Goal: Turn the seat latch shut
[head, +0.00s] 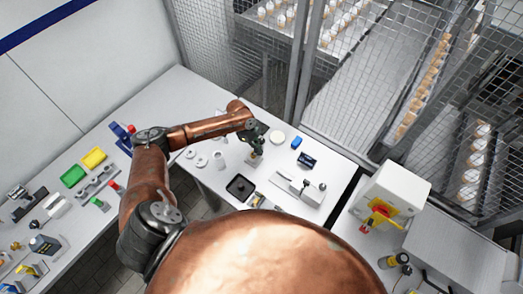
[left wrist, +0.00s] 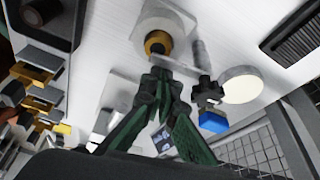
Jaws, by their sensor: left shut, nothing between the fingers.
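My left gripper (head: 257,147) reaches over the middle of the table with its fingers pointing down. In the left wrist view its green and black fingers (left wrist: 160,82) come together at the tips with nothing between them. Just beyond the tips is a pale round fitting with a brass-coloured ring (left wrist: 157,43). A grey bar (left wrist: 176,67) lies right by the fingertips and looks like the seat latch, but I cannot be sure. I cannot tell whether the tips touch it. In the head view the gripper mostly hides this spot. My right gripper is not in view.
Close to the gripper are a black star knob (left wrist: 207,92), a pale disc (head: 277,137) and a blue block (head: 296,143). Mesh fencing (head: 340,150) runs behind the table.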

